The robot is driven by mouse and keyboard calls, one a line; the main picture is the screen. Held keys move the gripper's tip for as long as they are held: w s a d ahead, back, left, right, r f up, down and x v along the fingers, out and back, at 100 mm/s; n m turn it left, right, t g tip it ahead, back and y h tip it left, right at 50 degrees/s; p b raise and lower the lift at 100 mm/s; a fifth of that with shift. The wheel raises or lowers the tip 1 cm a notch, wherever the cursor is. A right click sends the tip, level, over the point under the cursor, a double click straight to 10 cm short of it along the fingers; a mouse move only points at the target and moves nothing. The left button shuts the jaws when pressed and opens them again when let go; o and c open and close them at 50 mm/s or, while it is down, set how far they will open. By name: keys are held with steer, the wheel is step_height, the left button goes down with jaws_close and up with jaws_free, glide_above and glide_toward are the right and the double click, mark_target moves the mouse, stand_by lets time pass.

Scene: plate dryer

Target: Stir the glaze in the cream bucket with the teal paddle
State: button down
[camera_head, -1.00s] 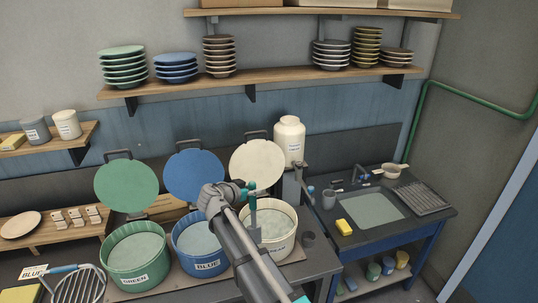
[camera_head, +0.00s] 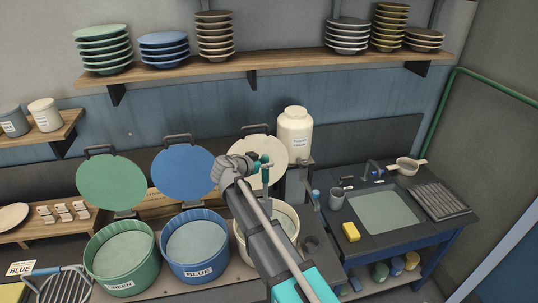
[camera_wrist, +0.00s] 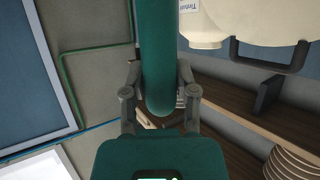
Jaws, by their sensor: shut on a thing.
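The cream bucket (camera_head: 293,212) stands at the right of the three buckets, partly hidden behind my arm. Its cream lid (camera_head: 274,148) stands upright behind it. My gripper (camera_head: 262,163) is above the cream bucket, shut on the teal paddle (camera_head: 265,174). The paddle's shaft points down towards the bucket; its lower end is hidden by my arm, so I cannot tell how deep it reaches. In the wrist view the teal paddle handle (camera_wrist: 158,55) runs between the fingers of my gripper (camera_wrist: 157,90).
The green bucket (camera_head: 118,285) and blue bucket (camera_head: 196,271) stand open to the left, their lids upright behind. A white jar (camera_head: 295,133) stands behind the cream bucket. A dark cup (camera_head: 316,247) is close on its right. The sink (camera_head: 385,212) is farther right.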

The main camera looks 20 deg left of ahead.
mark_target(263, 199)
steer(key=shift+w, duration=0.4)
steer(key=shift+f, duration=0.2)
step_height(263, 199, down, 18)
steer(key=b, duration=1.8)
steer(key=shift+r, duration=0.15)
stand_by(0.4)
steer(key=shift+s+a, duration=0.1)
steer(key=shift+a, duration=0.05)
